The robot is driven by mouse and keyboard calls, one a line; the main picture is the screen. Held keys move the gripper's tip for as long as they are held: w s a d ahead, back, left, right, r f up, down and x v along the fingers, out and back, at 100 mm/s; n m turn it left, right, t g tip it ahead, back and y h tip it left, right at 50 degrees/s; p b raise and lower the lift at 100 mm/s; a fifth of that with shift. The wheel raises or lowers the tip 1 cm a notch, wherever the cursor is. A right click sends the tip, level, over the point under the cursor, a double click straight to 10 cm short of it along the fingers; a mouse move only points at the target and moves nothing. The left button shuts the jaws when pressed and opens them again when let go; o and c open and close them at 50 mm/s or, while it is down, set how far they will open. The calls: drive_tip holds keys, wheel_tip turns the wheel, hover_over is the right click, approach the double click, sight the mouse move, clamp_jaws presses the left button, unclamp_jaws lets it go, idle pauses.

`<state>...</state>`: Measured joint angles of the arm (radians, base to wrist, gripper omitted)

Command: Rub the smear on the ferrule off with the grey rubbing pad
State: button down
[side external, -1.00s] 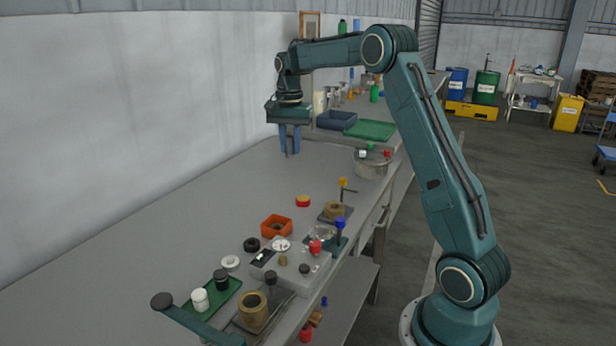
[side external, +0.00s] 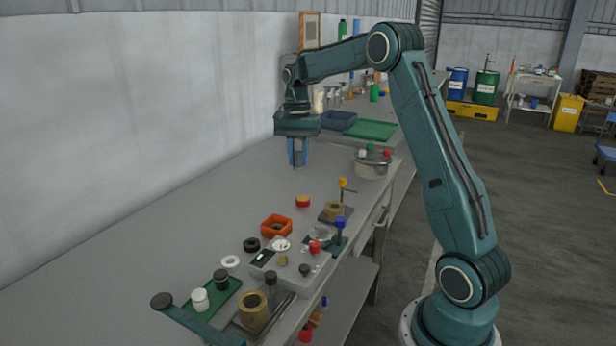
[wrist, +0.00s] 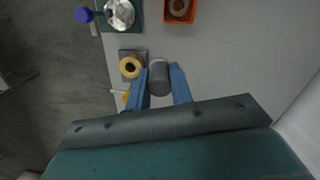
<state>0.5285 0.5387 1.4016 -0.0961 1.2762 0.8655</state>
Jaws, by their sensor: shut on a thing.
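My gripper (side external: 298,163) is shut on the grey rubbing pad (wrist: 159,77), a grey cylinder between the blue fingers in the wrist view. It hangs above the bare bench, behind the other small items. A brass ring (side external: 335,209), which looks like the ferrule, sits on a grey plate to the right and nearer the camera. In the wrist view the brass ring (wrist: 131,66) is just left of the pad, apart from it. A larger brass ring (side external: 254,309) stands at the bench's near end. I cannot make out the smear on either ring.
A yellow-topped post (side external: 342,184) stands by the brass ring's plate. A red and yellow disc (side external: 303,201), an orange tray (side external: 276,226) and a blue-topped post (side external: 340,222) are close by. A metal pot (side external: 373,165) stands at the right edge. The bench's left side is clear.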

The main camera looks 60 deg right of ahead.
drive_tip(key=s+a+f+y, duration=0.1)
drive_tip(key=s+a+f, duration=0.1)
drive_tip(key=s+f, duration=0.1)
drive_tip(key=s+a+f+g+y, duration=0.1)
drive_tip(key=s+a+f, duration=0.1)
drive_tip(key=s, duration=0.4)
drive_tip(key=shift+a+f+y, duration=0.25)
drive_tip(key=shift+f+y, duration=0.05)
drive_tip(key=shift+f, duration=0.25)
drive_tip(key=shift+f, duration=0.1)
drive_tip(key=shift+f, duration=2.9)
drive_tip(key=shift+f, duration=0.75)
drive_tip(key=shift+s, duration=0.1)
drive_tip(key=shift+s, duration=0.4)
drive_tip(key=shift+d, duration=0.15)
